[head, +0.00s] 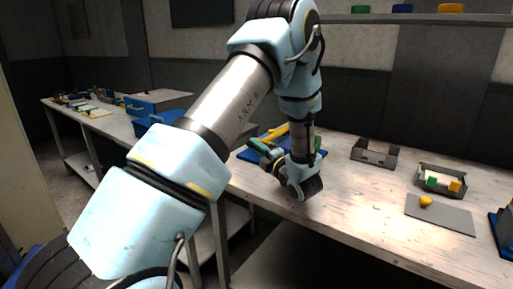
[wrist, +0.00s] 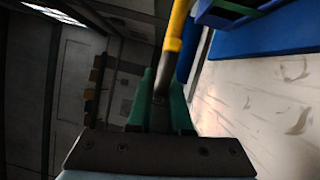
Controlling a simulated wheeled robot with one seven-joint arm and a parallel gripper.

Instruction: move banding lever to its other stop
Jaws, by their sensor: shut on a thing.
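The banding lever shows in the wrist view as a dark rod with a yellow section (wrist: 176,30). It runs up from between the two green fingers of my gripper (wrist: 160,80), which is shut on it. In the head view, my gripper (head: 264,148) is low over the table's left part. A yellow bar (head: 276,132), which looks like the lever, slants up beside it over a blue base (head: 247,156). My arm hides part of the base and the lever's pivot.
On the wooden table (head: 350,207) are a grey open holder (head: 374,153), a tray (head: 440,171) with green and yellow blocks, and a grey plate (head: 440,216) with a yellow piece (head: 425,201). A blue item (head: 503,235) stands at the right edge. The table's middle is clear.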

